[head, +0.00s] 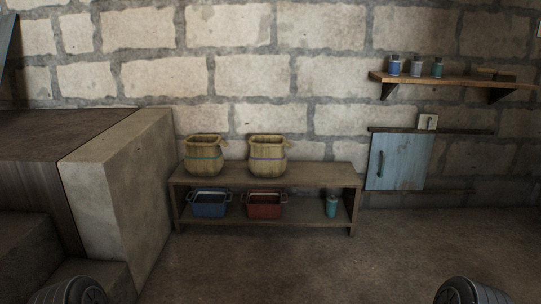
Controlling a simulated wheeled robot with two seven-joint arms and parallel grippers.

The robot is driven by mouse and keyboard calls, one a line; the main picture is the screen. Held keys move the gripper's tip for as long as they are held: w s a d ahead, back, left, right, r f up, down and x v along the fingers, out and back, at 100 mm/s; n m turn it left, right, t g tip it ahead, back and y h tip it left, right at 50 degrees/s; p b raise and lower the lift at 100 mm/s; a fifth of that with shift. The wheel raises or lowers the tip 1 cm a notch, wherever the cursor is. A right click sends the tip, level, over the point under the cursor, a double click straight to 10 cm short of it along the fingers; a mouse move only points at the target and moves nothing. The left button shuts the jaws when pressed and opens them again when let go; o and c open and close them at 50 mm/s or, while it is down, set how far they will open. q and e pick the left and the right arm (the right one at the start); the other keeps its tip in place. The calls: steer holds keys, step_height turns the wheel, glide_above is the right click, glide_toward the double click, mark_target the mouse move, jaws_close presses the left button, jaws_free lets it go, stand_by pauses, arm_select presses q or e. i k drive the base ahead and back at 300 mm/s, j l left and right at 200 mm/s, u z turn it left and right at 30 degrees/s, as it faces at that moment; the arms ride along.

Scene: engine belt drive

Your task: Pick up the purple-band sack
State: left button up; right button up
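The purple-band sack (267,164) stands upright on the top board of a low wooden shelf unit, right of a similar tan sack (204,164) with a teal band. Its purple band runs around its middle, and its mouth faces up. A gap separates the two sacks. Only dark rounded parts, which look like my own arms, show at the bottom left and bottom right edges. No gripper fingers are in view, and nothing touches the sack.
The shelf unit (320,174) holds a blue bin (209,210), a red bin (264,212) and a teal bottle (331,206) below. A stone block (120,195) stands close on the left. A wall shelf (450,83) holds bottles above a blue panel (398,163). Front floor is clear.

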mark_target(267, 158)
steer(key=i+l, duration=0.25)
steer(key=i, duration=0.25)
steer(key=i+l, duration=0.25)
steer(key=i, duration=0.3)
steer(key=i+l, duration=0.3)
steer(key=i, duration=0.2)
steer(key=i+l, duration=0.25)
steer(key=i, duration=0.3)
steer(key=i+l+z, duration=0.1)
steer(key=i+l, duration=0.15)
steer(key=i, duration=0.25)
steer(key=i+l, duration=0.2)
steer(key=i, duration=0.35)
